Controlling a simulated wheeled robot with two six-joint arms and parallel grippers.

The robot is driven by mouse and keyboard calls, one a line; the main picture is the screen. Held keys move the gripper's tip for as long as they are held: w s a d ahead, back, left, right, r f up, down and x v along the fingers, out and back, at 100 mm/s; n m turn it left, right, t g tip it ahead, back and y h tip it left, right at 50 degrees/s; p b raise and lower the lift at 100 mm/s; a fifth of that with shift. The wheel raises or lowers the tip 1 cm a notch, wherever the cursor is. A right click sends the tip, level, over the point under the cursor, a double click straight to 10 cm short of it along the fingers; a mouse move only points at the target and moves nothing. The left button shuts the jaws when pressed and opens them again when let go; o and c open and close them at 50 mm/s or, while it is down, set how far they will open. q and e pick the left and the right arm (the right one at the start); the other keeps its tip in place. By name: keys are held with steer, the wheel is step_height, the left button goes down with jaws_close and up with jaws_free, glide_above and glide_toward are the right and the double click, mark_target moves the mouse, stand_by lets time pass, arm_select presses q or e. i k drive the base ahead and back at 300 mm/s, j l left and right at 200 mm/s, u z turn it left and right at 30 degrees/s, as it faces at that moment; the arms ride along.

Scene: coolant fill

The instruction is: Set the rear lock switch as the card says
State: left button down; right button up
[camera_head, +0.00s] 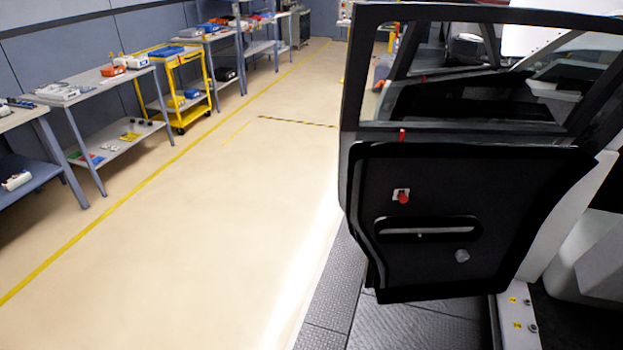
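An open black car door (440,270) stands at the right, its inner side facing me. A small red switch (403,197) on a white plate sits on the upper left of the door panel. A small red pin (402,135) stands at the window sill above it. A grey round knob (462,256) is at the lower right of the panel, below a long slot-shaped recess (428,229). I cannot tell from here which of these is the rear lock switch or how it is set. No card can be made out. Neither gripper is in view.
A white car body (575,235) with a dark interior is at the right. Grey workbenches (110,85) with boxes and tools and a yellow cart (178,85) line the left wall. The pale floor (215,220) between is clear. Dark ribbed matting (335,275) lies under the door.

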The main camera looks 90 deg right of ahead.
mark_target(402, 197)
steer(key=z, duration=4)
